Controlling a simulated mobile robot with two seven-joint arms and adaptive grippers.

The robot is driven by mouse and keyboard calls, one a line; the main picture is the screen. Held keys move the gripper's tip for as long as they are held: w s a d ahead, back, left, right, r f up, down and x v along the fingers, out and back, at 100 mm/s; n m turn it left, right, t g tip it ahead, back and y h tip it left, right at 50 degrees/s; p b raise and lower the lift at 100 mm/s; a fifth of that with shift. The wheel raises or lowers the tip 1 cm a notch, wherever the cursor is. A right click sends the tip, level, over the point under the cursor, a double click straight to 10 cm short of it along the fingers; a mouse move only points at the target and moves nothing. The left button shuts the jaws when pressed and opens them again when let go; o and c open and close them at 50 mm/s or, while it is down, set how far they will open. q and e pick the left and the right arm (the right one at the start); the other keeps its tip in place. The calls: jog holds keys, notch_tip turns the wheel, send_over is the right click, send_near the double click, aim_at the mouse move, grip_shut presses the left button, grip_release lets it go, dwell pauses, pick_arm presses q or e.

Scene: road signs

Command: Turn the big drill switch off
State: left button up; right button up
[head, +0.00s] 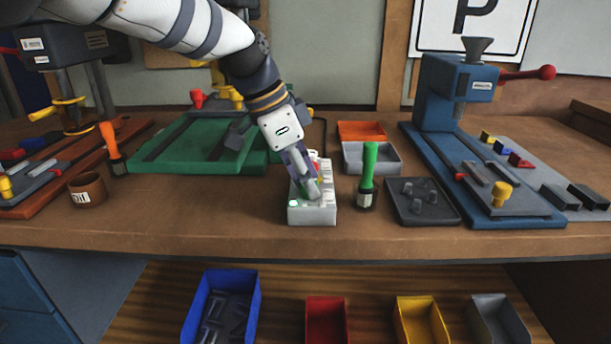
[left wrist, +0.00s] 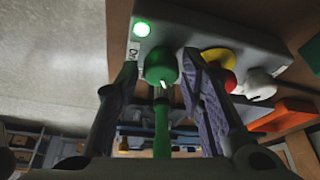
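A pale grey switch box (head: 312,214) stands near the front of the bench; it also shows in the left wrist view (left wrist: 215,35). A lit green lamp (left wrist: 142,28) is on it, beside a small label that I cannot read fully. A rounded green knob (left wrist: 161,66) sits next to the lamp, with yellow, red and white parts further along. My left gripper (head: 311,192) reaches down over the box. Its fingers are apart, one on each side of the green knob; I cannot tell whether they touch it. A blue drill press (head: 446,92) stands at the right. My right gripper is out of view.
A green-handled tool (head: 368,170) stands upright just right of the box, near a dark tray (head: 421,205). Grey (head: 385,160) and orange (head: 361,131) bins sit behind. A green machine base (head: 165,150) lies to the left. The bench front before the box is clear.

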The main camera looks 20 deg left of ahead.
pick_arm(q)
grip_shut()
jog(key=shift+w, duration=0.1)
jog(key=m, duration=0.1)
jog(key=m+g, duration=0.1)
jog(key=shift+w+f+m+b, duration=0.1)
jog(key=shift+f+m+b, duration=0.1)
jog(key=shift+m+b, duration=0.2)
jog(key=m, duration=0.1)
jog(key=m+g+b, duration=0.1)
jog(key=m, duration=0.1)
jog(key=shift+w+f+m+g+h, duration=0.1)
jog(key=shift+m+g+h, duration=0.2)
jog(key=m+g+b, duration=0.1)
jog(key=m, duration=0.2)
jog(key=shift+m+b, duration=0.35)
jog(key=shift+m, duration=0.05)
jog(key=shift+r+m+g+b, duration=0.25)
jog(key=shift+m+g, duration=0.25)
jog(key=shift+m, duration=0.4)
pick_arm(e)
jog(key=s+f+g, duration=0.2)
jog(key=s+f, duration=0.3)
pick_arm(q)
jog(key=shift+y, duration=0.4)
